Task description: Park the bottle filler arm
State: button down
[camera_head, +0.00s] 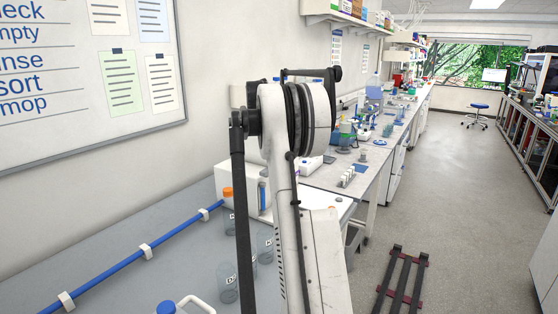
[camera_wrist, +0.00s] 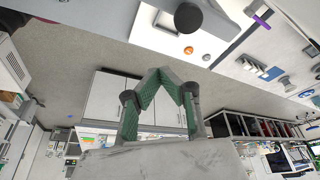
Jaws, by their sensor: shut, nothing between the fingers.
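My gripper (camera_wrist: 162,80) shows in the wrist view with its green-padded fingers closed together and nothing between them. Beyond the fingertips, at the top of that view, is a pale machine (camera_wrist: 160,38) with a dark round part (camera_wrist: 188,18), an orange button and a grey button. The gripper looks apart from it. I cannot tell whether the dark part belongs to the bottle filler arm. In the head view my own arm fills the middle and hides much of a white bench machine (camera_head: 283,188); my gripper does not show there, and no filler arm can be made out.
A bench (camera_head: 130,265) at left carries a blue pipe (camera_head: 115,262) in white clips and several labelled beakers (camera_head: 228,284). A cluttered bench (camera_head: 350,180) runs along the wall. Dark rails (camera_head: 402,285) lie on the floor; the aisle (camera_head: 450,180) beyond is mostly clear.

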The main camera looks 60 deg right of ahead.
jog(key=d+v, duration=0.1)
jog(key=v, duration=0.7)
jog(key=shift+w+d, duration=0.45)
jog(key=shift+d, duration=0.05)
jog(key=shift+r, duration=0.15)
